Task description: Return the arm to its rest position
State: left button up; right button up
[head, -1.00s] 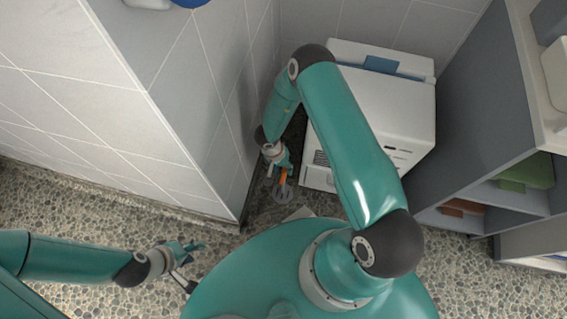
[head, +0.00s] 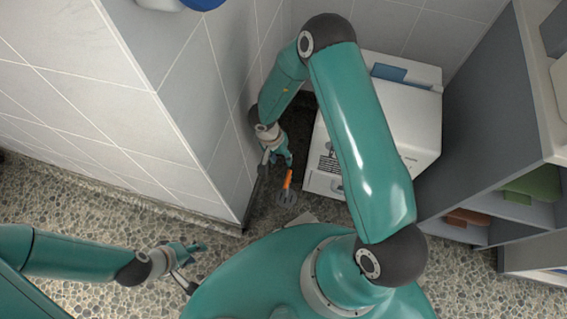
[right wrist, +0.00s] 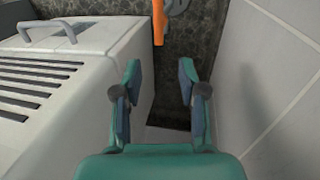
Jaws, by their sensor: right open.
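My right arm comes from the base and bends over the corner. Its gripper (head: 284,161) is open and empty, beside the grey wall. In the right wrist view its two fingers (right wrist: 160,88) stand apart with nothing between them. An orange-handled thing (head: 288,179) with a grey round end lies beyond the fingertips, apart from them as far as I can tell. Its orange handle (right wrist: 158,22) also shows at the top of the right wrist view. My left gripper (head: 198,252) hangs low at the left over the pebbled floor; its opening is too small to tell.
A white machine (head: 324,165) stands close to the right of my right gripper, and its vented side (right wrist: 60,85) fills the left of the wrist view. The tiled wall (head: 215,130) is close on the other side. Grey shelves (head: 465,130) stand at the right.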

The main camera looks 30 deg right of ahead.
jog(key=shift+a+r, duration=0.1)
jog(key=shift+r, duration=0.35)
jog(key=s+a+r+n+t+y, duration=0.2)
jog(key=s+a+n+y, duration=0.3)
jog(key=s+a+n, duration=0.55)
notch_tip(320, 180, up, 31)
jog(key=s+m+p, duration=0.1)
jog(key=m+p, duration=0.1)
jog(key=p, duration=2.9)
jog(key=shift+a+m, duration=0.25)
jog(key=shift+m, duration=0.1)
jog(key=shift+s+f, duration=0.15)
jog(key=shift+f, duration=0.05)
